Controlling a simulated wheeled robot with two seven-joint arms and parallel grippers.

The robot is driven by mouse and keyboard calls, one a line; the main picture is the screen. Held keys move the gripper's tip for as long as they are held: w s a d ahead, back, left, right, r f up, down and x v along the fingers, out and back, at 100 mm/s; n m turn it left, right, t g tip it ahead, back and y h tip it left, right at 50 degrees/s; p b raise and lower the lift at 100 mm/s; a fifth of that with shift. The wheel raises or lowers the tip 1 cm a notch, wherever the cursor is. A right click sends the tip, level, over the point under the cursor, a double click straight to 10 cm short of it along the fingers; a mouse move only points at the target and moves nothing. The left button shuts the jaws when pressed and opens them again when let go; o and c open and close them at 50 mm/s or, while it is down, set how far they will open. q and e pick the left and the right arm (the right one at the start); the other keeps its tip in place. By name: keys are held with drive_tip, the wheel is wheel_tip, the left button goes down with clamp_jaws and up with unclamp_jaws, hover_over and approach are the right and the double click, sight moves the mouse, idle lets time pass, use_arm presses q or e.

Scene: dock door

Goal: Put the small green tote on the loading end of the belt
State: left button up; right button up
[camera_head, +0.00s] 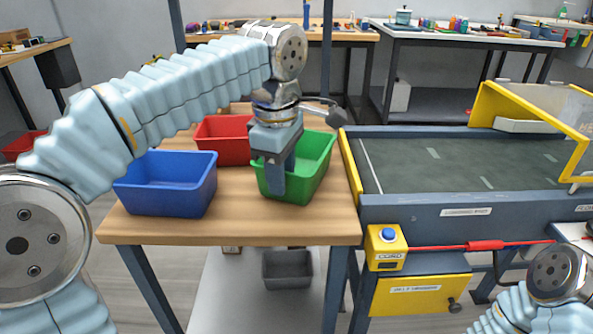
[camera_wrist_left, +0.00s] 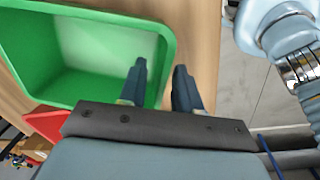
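The small green tote (camera_head: 314,160) stands upright and empty on the wooden table (camera_head: 235,232), at its right side near the belt. My left gripper (camera_head: 278,190) points down at the tote's near-left wall. In the left wrist view, one finger is over the inside of the green tote (camera_wrist_left: 85,85) and the other is outside its rim. A gap shows between the fingers (camera_wrist_left: 162,68), so the gripper looks open around the wall. The belt (camera_head: 450,165) is right of the table; its near-left end has a white line and is bare. My right gripper is out of view.
A blue tote (camera_head: 168,195) and a red tote (camera_head: 222,140) share the table. A yellow side strip (camera_head: 350,170) edges the belt's left end. A yellow-framed guard (camera_head: 535,115) stands farther along. A control box with a blue button (camera_head: 386,247) is at the belt's front.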

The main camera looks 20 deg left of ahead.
use_arm(q)
clamp_jaws()
drive_tip(key=shift+r, duration=0.15)
